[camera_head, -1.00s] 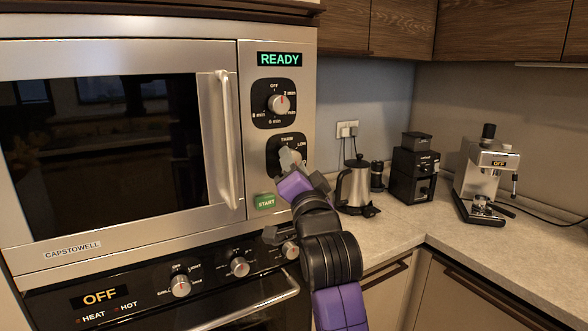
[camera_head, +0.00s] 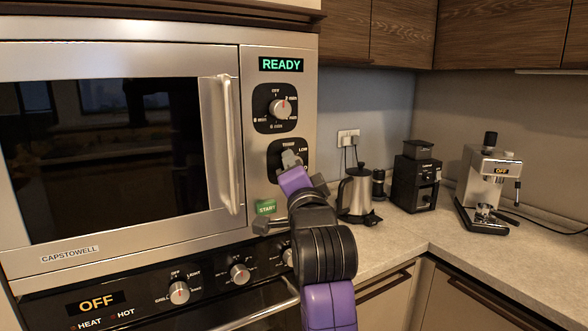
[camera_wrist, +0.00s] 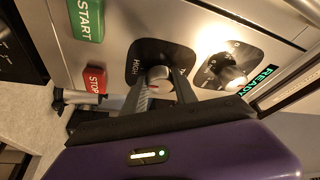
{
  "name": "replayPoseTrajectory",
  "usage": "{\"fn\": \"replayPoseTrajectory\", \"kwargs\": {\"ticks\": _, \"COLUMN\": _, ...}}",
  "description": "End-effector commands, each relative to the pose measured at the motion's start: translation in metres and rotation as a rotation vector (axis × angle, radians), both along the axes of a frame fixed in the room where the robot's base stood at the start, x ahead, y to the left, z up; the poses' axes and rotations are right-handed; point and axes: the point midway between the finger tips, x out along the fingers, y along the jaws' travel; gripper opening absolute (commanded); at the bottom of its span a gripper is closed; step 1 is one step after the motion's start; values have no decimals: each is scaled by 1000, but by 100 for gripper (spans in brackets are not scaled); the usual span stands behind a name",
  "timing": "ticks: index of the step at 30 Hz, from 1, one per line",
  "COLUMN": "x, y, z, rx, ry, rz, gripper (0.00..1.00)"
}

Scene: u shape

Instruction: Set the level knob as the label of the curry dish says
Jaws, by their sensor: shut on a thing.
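The microwave's lower dial is the level knob, on a black plate (camera_head: 274,158) with the words THAW and LOW readable in the head view; my gripper hides part of it. My gripper (camera_head: 290,160) is shut on the level knob. In the wrist view the level knob (camera_wrist: 159,76) sits between the fingers, beside the word HIGH on its plate. The upper time knob (camera_head: 280,107) has a red mark pointing up and right. The display (camera_head: 281,64) reads READY. No curry dish or label is in view.
A green START button (camera_head: 265,207) lies below the level knob, and a red STOP button (camera_wrist: 95,79) shows in the wrist view. The door handle (camera_head: 228,145) stands out to the left. A kettle (camera_head: 357,192), grinder (camera_head: 417,175) and coffee machine (camera_head: 487,185) stand on the counter.

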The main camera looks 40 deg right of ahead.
Motion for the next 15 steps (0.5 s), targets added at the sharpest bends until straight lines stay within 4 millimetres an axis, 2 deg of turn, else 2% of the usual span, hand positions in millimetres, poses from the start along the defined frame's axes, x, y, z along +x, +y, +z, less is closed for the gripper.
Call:
{"fn": "replayPoseTrajectory", "kwargs": {"ticks": 1, "x": 0, "y": -1, "z": -1, "rx": 2, "ry": 2, "rz": -2, "gripper": 36}}
{"fn": "replayPoseTrajectory", "kwargs": {"ticks": 4, "x": 0, "y": -1, "z": -1, "rx": 0, "ry": 1, "rz": -2, "gripper": 56}}
{"fn": "replayPoseTrajectory", "kwargs": {"ticks": 15, "x": -2, "y": 2, "z": -1, "rx": -1, "ry": 0, "rz": 0, "gripper": 56}}
